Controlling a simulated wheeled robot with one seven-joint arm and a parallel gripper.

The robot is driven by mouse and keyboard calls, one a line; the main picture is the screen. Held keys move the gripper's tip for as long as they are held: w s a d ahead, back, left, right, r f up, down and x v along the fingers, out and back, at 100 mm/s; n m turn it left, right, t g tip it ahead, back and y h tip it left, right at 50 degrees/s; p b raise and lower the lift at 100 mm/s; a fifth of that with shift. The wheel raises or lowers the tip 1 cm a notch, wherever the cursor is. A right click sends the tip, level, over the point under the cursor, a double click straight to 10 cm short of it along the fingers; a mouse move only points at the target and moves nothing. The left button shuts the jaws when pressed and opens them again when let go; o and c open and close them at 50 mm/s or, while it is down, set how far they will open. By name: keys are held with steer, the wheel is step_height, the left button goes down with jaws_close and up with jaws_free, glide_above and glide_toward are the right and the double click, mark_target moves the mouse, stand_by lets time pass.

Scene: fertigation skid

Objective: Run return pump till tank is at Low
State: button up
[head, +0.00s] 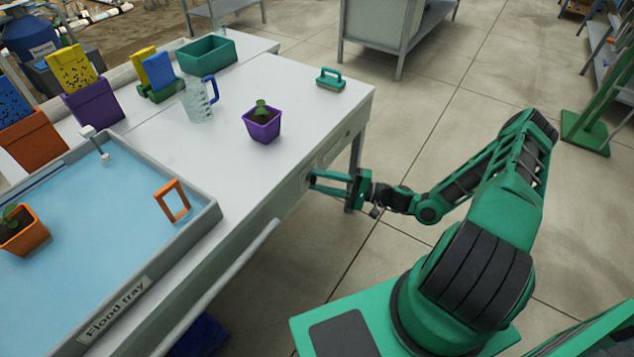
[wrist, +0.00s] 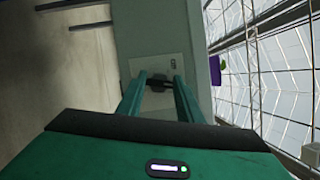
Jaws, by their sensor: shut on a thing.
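My gripper (head: 313,183) reaches the front side of the white bench, at a pale plate set in that side. In the wrist view its two green fingers (wrist: 160,84) are shut on a small dark knob or switch (wrist: 158,83) on the pale plate (wrist: 143,67). A small mark beside the knob is too small to read. The knob's setting cannot be told. A dark blue barrel (head: 28,37) with an unreadable label stands at the far upper left. No level mark can be read. The flood tray (head: 208,222), labelled "Flood tray", has a blue inside.
On the bench (head: 330,110) stand a purple pot (head: 262,127), a clear jug (head: 197,103), a green brush (head: 330,79) and a teal bin (head: 206,55). An orange frame (head: 172,201) and an orange pot (head: 24,238) are in the tray.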

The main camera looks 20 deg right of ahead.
steer(key=n+h, duration=0.1)
steer(key=n, duration=0.2)
steer(key=n+g+h, duration=0.1)
steer(key=n, duration=0.2)
steer(key=shift+d+f, duration=0.1)
steer(key=shift+d, duration=0.05)
steer(key=n+h, duration=0.2)
steer(key=n, duration=0.2)
steer(key=shift+h, duration=0.3)
stand_by(0.4)
steer(key=o, duration=1.1)
steer(key=shift+r, duration=0.2)
steer(key=shift+r, duration=0.1)
steer(key=v, duration=1)
steer(key=shift+s+d, duration=0.15)
steer(key=shift+d, duration=0.1)
steer(key=shift+s, duration=0.1)
